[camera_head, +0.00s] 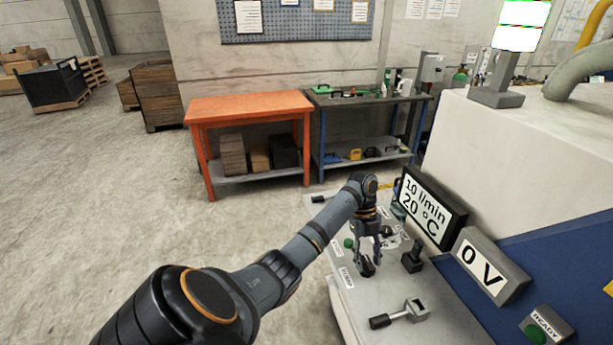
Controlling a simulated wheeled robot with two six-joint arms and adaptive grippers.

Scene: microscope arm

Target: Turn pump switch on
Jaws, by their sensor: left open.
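My left arm comes in from the lower left, and its open left gripper (367,262) points down over the grey control panel (352,297). The fingertips are close above the panel, beside a small white label (346,277) that may read PUMP. The switch belonging to this label is not clearly visible; the gripper covers that spot, and I cannot tell whether it touches anything. A green button (349,243) sits just left of the gripper. My right gripper is not in view.
A black-handled lever (400,314) lies nearer on the panel, and a black knob (412,259) stands right of the gripper. Behind them are a display (433,208) reading 10 l/min and 20 °C, and a 0 V display (487,268). Orange (250,104) and dark workbenches stand beyond.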

